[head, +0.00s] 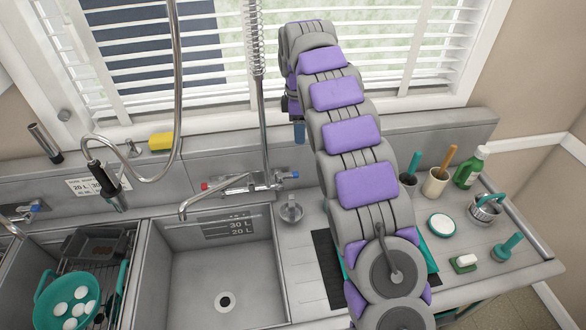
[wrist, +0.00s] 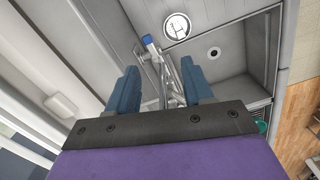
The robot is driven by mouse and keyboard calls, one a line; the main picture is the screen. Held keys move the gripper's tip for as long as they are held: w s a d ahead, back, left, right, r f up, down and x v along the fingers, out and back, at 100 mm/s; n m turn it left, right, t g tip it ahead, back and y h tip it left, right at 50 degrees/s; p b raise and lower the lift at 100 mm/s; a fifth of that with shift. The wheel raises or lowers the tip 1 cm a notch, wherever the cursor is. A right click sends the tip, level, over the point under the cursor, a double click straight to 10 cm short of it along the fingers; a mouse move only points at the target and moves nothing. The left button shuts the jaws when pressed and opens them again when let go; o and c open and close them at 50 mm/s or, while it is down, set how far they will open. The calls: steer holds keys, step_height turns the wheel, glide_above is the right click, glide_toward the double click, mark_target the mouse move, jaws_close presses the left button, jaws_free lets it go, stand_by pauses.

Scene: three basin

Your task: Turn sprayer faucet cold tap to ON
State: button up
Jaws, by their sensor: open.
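The sprayer faucet (head: 232,190) stands on the back ledge of the middle basin, with a red-tipped tap (head: 206,186) on its left and a blue-tipped cold tap (head: 290,176) on its right. In the wrist view the cold tap's blue tip (wrist: 148,40) lies beyond my fingertips, between them in the picture and nearer the left finger, apart from both. My gripper (wrist: 160,82) is open and empty.
The spring hose (head: 257,90) rises just left of my gripper. The window blinds (head: 205,70) stand behind. A round metal plug (head: 291,209) lies on the counter in front of the cold tap. A bottle (head: 470,168) and several cups and brushes stand at right.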

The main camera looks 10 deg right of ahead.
mark_target(293, 173)
steer(key=w+f+n, duration=0.1)
steer(key=f, duration=0.5)
steer(key=w+f+n+b, duration=0.1)
steer(key=f, duration=0.6)
steer(key=w+a+f, duration=0.1)
steer(key=w+f, duration=0.1)
steer(key=f, duration=0.5)
steer(key=shift+a+f+n+y, duration=0.1)
steer(key=shift+n+y, duration=0.2)
steer(key=shift+n, duration=0.1)
steer(key=shift+c, duration=0.2)
jaws_close()
